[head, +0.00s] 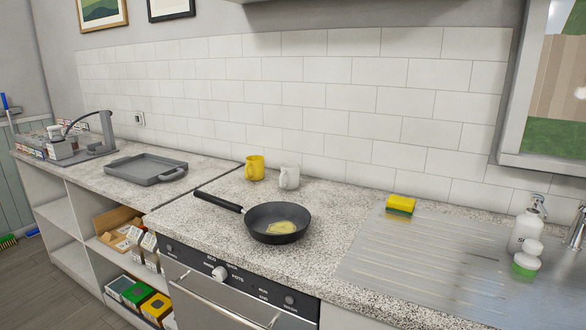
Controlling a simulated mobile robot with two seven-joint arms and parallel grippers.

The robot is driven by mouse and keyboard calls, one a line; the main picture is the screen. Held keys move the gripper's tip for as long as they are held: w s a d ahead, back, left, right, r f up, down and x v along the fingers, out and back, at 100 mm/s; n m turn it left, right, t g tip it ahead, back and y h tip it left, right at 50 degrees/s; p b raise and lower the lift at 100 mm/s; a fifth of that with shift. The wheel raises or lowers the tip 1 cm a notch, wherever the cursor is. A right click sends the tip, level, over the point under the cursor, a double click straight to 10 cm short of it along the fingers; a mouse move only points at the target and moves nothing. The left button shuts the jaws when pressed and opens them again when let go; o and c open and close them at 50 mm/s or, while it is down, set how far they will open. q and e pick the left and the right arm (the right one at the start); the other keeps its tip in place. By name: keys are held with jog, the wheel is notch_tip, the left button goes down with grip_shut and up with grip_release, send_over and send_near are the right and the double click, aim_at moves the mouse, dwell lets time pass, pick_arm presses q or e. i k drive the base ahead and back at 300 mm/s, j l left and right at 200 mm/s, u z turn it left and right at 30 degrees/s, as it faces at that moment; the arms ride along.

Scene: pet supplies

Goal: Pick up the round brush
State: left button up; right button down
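A small round brush (527,258) with a white knob-like handle and a green lower part stands upright on the metal drainboard at the far right. It is just in front of a white soap pump bottle (526,231) and overlaps its lower part in the picture. Whether the two touch I cannot tell. Neither of my grippers shows in the head view.
A yellow and green sponge (401,205) lies at the back of the drainboard (430,262). A faucet (577,230) stands right of the brush. A black pan (278,222), two mugs (255,168) and a grey tray (147,168) are further left. The drainboard's middle is clear.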

aim_at(526, 262)
jog(key=z, duration=1.35)
